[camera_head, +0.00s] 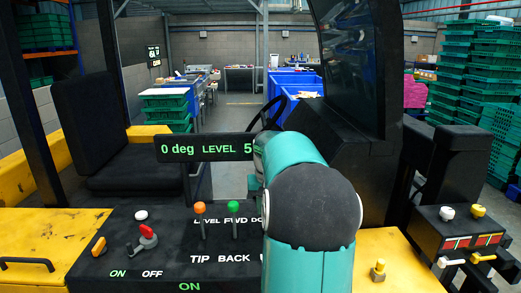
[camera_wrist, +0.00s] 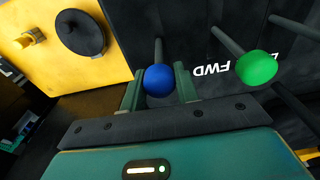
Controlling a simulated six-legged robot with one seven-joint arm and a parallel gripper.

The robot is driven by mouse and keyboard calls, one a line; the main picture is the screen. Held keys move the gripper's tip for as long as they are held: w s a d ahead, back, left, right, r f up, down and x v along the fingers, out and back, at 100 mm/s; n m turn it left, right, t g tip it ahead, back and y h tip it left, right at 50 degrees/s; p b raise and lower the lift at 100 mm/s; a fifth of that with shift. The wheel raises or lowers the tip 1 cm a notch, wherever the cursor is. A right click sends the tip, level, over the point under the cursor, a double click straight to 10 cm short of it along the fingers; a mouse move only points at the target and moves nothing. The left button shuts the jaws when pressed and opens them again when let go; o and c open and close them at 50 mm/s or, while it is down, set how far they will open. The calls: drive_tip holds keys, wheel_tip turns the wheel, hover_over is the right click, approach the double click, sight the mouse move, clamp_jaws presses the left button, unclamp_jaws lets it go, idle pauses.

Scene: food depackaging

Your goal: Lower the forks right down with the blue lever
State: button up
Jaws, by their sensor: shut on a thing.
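The blue lever (camera_wrist: 158,80) has a round blue knob on a dark stem, in the wrist view. My gripper (camera_wrist: 159,86) has its two green fingers on either side of that knob and is shut on it. In the head view my teal arm hides the blue lever and my gripper. The green lever (camera_wrist: 257,68) stands to the right of the blue one in the wrist view, apart from my fingers. It also shows in the head view (camera_head: 234,206), beside the orange lever (camera_head: 200,208). The forks are not in view.
A display (camera_head: 207,149) reads "0 deg LEVEL 5", its right end hidden by my arm. A red key switch (camera_head: 147,232) sits on the black console at left. A black seat (camera_head: 130,160) and steering wheel (camera_head: 268,111) are behind. More small levers (camera_head: 478,211) stand at right.

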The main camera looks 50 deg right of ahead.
drive_tip(key=o, duration=0.8)
drive_tip(key=shift+c, duration=0.2)
drive_tip(key=shift+s+a+r, duration=0.15)
drive_tip(key=shift+r, duration=1.85)
drive_tip(key=shift+s+a+r, duration=0.1)
drive_tip(key=shift+a+r, duration=0.05)
drive_tip(key=shift+r, duration=1.85)
drive_tip(key=shift+r, duration=0.1)
wheel_tip(320, 180, up, 14)
drive_tip(key=a, duration=0.1)
drive_tip(key=shift+s+f, duration=0.2)
drive_tip(key=shift+s, duration=0.25)
drive_tip(key=shift+a, duration=0.1)
